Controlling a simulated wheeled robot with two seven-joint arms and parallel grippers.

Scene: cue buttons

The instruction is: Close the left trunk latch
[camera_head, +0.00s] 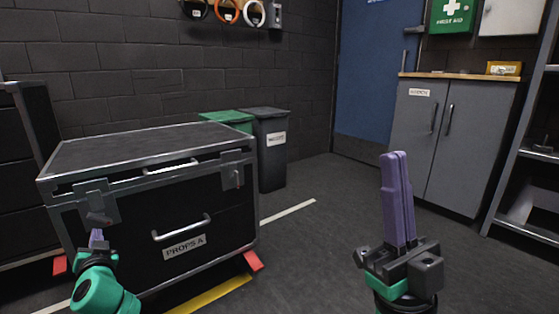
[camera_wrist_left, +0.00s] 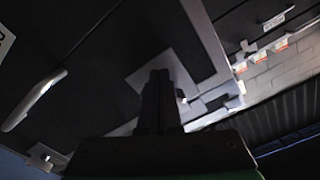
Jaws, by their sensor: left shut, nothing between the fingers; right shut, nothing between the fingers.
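The black trunk (camera_head: 130,215) has grey metal edging and a "PROPS A" label, and its lid lies down. The left trunk latch (camera_head: 97,202) is a grey metal plate on the front left, with a darker piece at its lower end. My left gripper (camera_head: 97,234) is shut, its purple fingertips just below or at the latch's lower end; contact is unclear. In the left wrist view, the dark fingers (camera_wrist_left: 160,80) overlap a pale latch plate (camera_wrist_left: 180,62) and hide part of it. The right latch (camera_head: 232,178) is at the front right. My right gripper (camera_head: 394,156) is shut and empty, pointing up, away from the trunk.
The trunk's front handle (camera_head: 182,228) shows between the latches. Red feet (camera_head: 253,261) stick out at its base. Green and grey bins (camera_head: 271,150) stand behind it. A grey cabinet (camera_head: 432,140) stands at the right. The middle floor is clear.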

